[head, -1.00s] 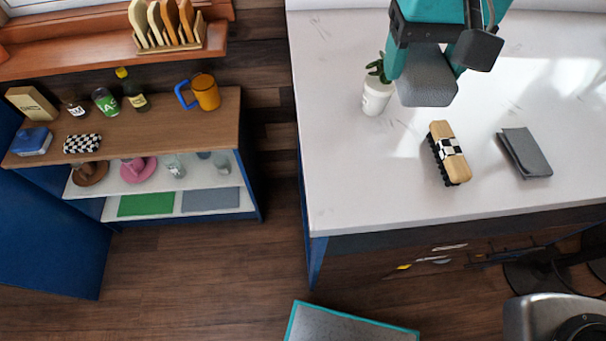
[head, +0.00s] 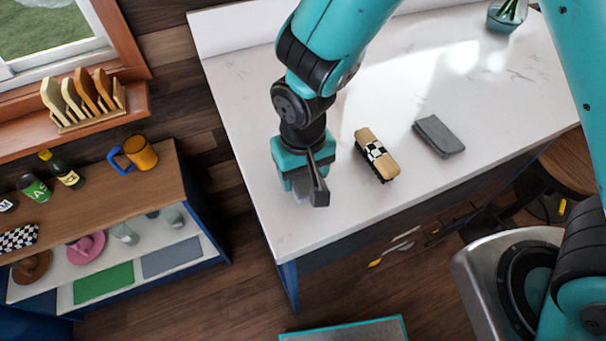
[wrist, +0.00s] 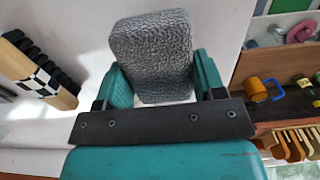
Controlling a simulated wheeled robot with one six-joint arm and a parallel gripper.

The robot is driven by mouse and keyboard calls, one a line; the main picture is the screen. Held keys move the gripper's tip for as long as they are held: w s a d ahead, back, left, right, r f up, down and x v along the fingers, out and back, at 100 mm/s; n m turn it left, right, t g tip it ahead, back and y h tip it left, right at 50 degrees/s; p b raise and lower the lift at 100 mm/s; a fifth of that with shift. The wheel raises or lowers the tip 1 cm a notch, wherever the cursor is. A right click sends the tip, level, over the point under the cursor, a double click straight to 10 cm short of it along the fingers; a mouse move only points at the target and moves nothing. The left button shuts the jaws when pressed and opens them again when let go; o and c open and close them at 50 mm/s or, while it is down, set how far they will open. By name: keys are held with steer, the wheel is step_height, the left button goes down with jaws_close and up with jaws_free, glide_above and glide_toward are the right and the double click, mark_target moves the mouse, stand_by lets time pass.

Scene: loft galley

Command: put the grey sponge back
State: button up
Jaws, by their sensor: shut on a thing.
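The grey sponge (wrist: 152,55) is a rough, speckled block with rounded corners. In the wrist view it sits between the teal fingers of my gripper (wrist: 160,84), which is shut on it. In the head view my gripper (head: 304,180) hangs over the left part of the white counter (head: 300,235), left of the brush. There the sponge is mostly hidden by the gripper.
A wooden brush with a checkered band (head: 376,154) and a folded grey cloth (head: 439,136) lie on the counter. Left is a shelf unit (head: 160,170) with an orange mug (head: 140,153), bottles, a pink hat (head: 86,246), a green mat (head: 103,282) and a grey mat (head: 171,258).

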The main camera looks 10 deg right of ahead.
steer(key=shift+f, duration=1.2)
steer(key=shift+f, duration=0.15)
steer(key=o, duration=0.9)
steer(key=shift+c, duration=0.2)
